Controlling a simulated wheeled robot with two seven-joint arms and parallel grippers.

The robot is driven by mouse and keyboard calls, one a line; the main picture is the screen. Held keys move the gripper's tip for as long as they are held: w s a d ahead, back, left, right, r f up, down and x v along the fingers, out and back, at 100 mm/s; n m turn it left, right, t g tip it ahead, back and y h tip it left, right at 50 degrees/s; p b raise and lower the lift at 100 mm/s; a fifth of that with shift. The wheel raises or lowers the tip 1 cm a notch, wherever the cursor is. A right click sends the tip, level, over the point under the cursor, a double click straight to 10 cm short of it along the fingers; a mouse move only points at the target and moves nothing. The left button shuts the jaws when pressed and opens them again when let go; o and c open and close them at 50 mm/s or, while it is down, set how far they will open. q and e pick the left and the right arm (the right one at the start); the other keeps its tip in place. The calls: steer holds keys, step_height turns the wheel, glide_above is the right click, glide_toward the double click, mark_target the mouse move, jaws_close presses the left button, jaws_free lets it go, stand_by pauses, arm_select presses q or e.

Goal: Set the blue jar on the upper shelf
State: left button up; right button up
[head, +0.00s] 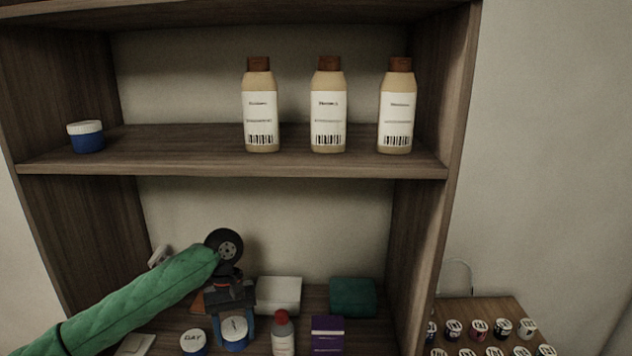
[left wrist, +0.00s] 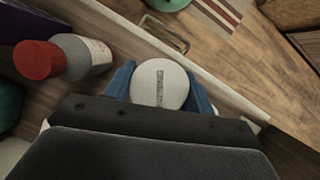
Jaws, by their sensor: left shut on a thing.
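My left gripper (head: 235,322) reaches in from the left, low in the lower bay of the shelf unit, with its blue fingers pointing down. It is shut on a blue jar (head: 235,333) with a white lid, one finger on each side. In the left wrist view the jar's white lid (left wrist: 160,84) shows between the fingers; its body is hidden. The upper shelf (head: 200,138) holds another blue jar with a white lid (head: 86,137) at its left end. My right gripper is not in view.
Three tan bottles (head: 328,105) stand on the upper shelf's right half; its left middle is clear. A jar marked DAY (head: 194,342) stands left of the held jar. A red-capped bottle (head: 283,335) and purple box (head: 327,336) stand close on its right.

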mark_target(231, 328)
arm_select(q)
steer(key=w+f+m, duration=0.1)
steer(key=w+a+f+m+y, duration=0.1)
steer(key=m, duration=0.1)
steer(key=shift+w+f, duration=0.1)
steer(key=shift+f, duration=0.15)
steer(key=shift+a, duration=0.15)
steer(key=shift+a+r, duration=0.15)
steer(key=shift+a, duration=0.1)
steer(key=shift+v, duration=0.75)
steer(key=shift+w+a, duration=0.15)
